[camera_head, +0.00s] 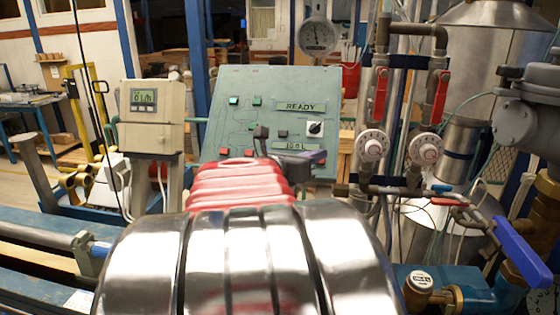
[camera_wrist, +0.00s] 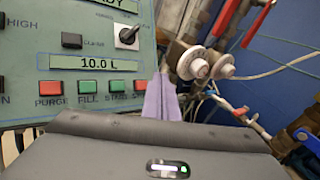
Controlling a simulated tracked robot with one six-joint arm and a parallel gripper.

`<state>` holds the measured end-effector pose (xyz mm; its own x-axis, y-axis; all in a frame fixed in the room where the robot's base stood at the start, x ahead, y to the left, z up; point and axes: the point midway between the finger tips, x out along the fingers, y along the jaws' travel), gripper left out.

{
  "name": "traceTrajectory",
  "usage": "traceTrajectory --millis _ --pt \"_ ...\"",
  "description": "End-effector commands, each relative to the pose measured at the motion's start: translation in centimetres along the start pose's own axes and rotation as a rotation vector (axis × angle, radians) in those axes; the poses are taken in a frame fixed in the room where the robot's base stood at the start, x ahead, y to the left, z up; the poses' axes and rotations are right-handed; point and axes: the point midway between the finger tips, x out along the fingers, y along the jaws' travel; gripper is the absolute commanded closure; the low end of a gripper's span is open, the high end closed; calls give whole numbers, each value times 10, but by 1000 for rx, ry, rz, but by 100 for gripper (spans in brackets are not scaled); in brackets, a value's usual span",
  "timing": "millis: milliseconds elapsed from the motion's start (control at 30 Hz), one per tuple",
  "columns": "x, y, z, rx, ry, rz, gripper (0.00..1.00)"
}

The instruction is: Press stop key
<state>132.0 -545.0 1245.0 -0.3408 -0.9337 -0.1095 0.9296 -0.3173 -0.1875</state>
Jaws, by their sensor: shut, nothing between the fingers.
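The green control panel (camera_head: 230,118) stands upright behind my arm, with READY on its display. In the wrist view, a row of small keys runs along the panel's lower edge (camera_wrist: 20,118). The red stop key (camera_wrist: 140,87) is at the right end of the row; its label is partly covered. My gripper (camera_wrist: 160,80) shows as two pale purple fingers held together and empty, just right of the stop key in the picture. Whether they touch the panel cannot be told. In the head view my gripper (camera_head: 316,155) is in front of the panel's lower right.
A red purge key (camera_wrist: 50,88), green fill key (camera_wrist: 87,87) and green start key (camera_wrist: 116,86) sit left of the stop key. A rotary switch (camera_head: 315,128) is above. Pipes with red-handled valves (camera_head: 380,92) and white dials (camera_head: 372,145) stand right of the panel.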

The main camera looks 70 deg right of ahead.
Motion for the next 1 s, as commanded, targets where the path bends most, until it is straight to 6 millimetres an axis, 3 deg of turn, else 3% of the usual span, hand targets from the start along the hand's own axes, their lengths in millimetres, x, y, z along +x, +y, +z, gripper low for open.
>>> traceTrajectory --millis 400,1000 --pt "-18 -13 13 1 0 0 100" --pt "-23 -7 10 23 10 19 100"
